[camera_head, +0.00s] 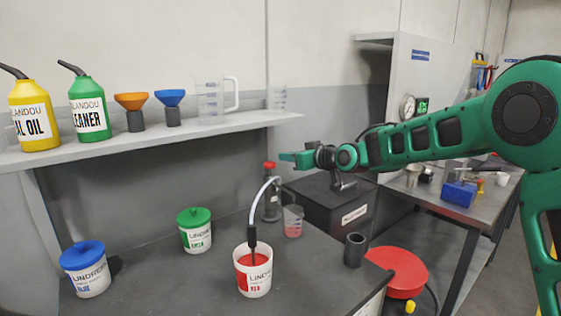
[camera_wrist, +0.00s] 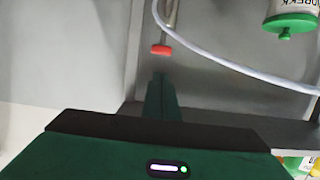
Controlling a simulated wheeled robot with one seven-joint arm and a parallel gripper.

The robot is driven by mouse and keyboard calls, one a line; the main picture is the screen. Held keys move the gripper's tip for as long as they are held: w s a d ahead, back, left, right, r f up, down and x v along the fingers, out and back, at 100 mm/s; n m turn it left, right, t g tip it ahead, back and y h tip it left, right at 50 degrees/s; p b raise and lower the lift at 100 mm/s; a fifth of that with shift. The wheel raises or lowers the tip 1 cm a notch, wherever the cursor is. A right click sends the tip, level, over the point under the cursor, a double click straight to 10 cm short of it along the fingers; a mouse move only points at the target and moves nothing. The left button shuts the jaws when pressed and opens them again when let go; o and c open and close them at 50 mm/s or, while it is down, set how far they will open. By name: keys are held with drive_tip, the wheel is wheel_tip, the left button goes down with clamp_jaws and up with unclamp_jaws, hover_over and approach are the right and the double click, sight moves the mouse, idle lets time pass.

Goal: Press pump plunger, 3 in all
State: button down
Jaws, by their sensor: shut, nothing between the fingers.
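The pump (camera_head: 270,205) is a slim grey upright cylinder at the back of the dark bench. Its red plunger knob (camera_head: 269,165) is on top, raised a little above the body. In the wrist view the red knob (camera_wrist: 162,50) shows just beyond my fingertips, with a gap between. A pale hose runs from the pump to a black fitting in the open red-labelled tub (camera_head: 254,280). My gripper (camera_head: 284,157) is shut and empty, pointing left, above and slightly right of the knob. In the wrist view my gripper (camera_wrist: 161,77) shows as closed green fingers.
A small beaker (camera_head: 292,222) with pink liquid stands beside the pump. A green-lidded tub (camera_head: 196,236) and a blue-lidded tub (camera_head: 87,275) stand left. A shelf (camera_head: 150,145) with bottles, funnels and a jug hangs above. A dark box (camera_head: 325,205) lies under my arm.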

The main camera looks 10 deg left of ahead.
drive_tip(key=shift+v, duration=1.4)
idle(0.5)
idle(1.2)
drive_tip(key=s+d+f+m+h, duration=0.2)
drive_tip(key=s+d+h, duration=0.1)
drive_tip(key=d, duration=0.7)
drive_tip(key=s+d+f+m+g+h, duration=0.1)
drive_tip(key=s+d+f+m+h, duration=0.15)
drive_tip(key=d, duration=0.75)
drive_tip(key=s+d+f+m+h, duration=0.1)
drive_tip(key=s+d+f+h, duration=0.15)
drive_tip(key=d, duration=0.75)
drive_tip(key=s+d+f+m+g+h, duration=0.3)
drive_tip(key=s+d+m, duration=0.1)
drive_tip(key=s+d, duration=1.1)
drive_tip(key=s+d+f+m+g, duration=0.2)
drive_tip(key=s, duration=0.7)
drive_tip(key=s+d+f+m+g, duration=0.2)
drive_tip(key=s+d, duration=0.1)
drive_tip(key=s, duration=0.7)
drive_tip(key=s+d+f+m+g, duration=0.2)
drive_tip(key=s, duration=0.8)
drive_tip(key=shift+d+f+m, duration=0.25)
drive_tip(key=shift+d+m, duration=0.1)
drive_tip(key=shift+d, duration=0.05)
